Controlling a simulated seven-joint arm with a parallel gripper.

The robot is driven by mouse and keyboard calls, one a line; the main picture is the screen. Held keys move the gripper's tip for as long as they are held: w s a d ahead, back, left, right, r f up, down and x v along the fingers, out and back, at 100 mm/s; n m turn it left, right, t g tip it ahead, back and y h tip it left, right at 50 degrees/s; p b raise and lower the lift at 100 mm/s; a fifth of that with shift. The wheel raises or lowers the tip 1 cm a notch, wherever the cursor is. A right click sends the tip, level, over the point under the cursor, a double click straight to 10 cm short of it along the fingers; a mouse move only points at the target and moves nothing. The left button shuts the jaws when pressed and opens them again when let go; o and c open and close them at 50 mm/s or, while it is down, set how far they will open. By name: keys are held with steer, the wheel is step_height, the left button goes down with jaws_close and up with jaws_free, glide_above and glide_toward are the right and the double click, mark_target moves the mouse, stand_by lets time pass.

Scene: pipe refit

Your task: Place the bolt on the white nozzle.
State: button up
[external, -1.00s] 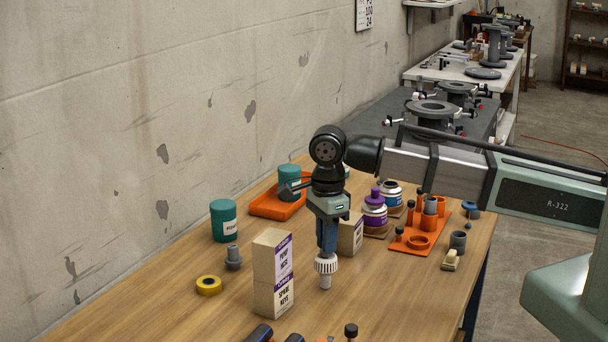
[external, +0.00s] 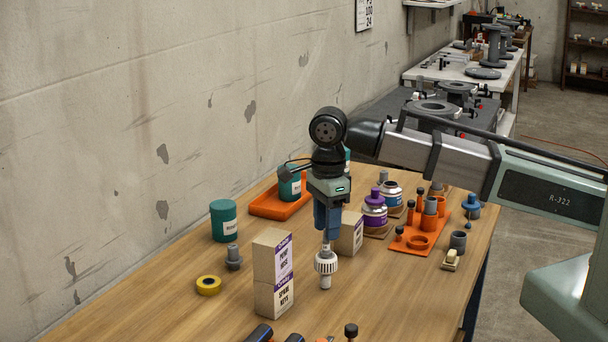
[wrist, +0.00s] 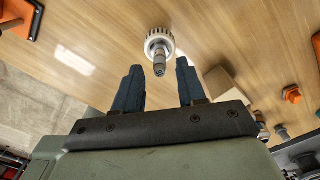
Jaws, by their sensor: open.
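The white nozzle (external: 325,264) stands upright on the wooden table, with a ribbed white collar and a narrower lower end. In the wrist view its collar (wrist: 152,35) shows ahead of my fingers. The grey metal bolt (wrist: 160,59) sits on the nozzle and points up toward the wrist camera; its upper part also shows in the external view (external: 325,246). My gripper (external: 327,236) is above the nozzle, with its blue fingers pointing down. In the wrist view the fingers are apart, with a visible gap on both sides of the bolt. How deep the bolt sits is hidden.
Two stacked cartons (external: 273,275) stand left of the nozzle, and another carton (external: 350,233) is close behind it. An orange tray (external: 421,240) with grey and orange parts lies to the right. A yellow tape roll (external: 208,285) is at left. The table front right of the nozzle is clear.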

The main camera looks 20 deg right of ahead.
step_height(320, 180, up, 8)
steer(key=shift+r, duration=0.2)
stand_by(0.8)
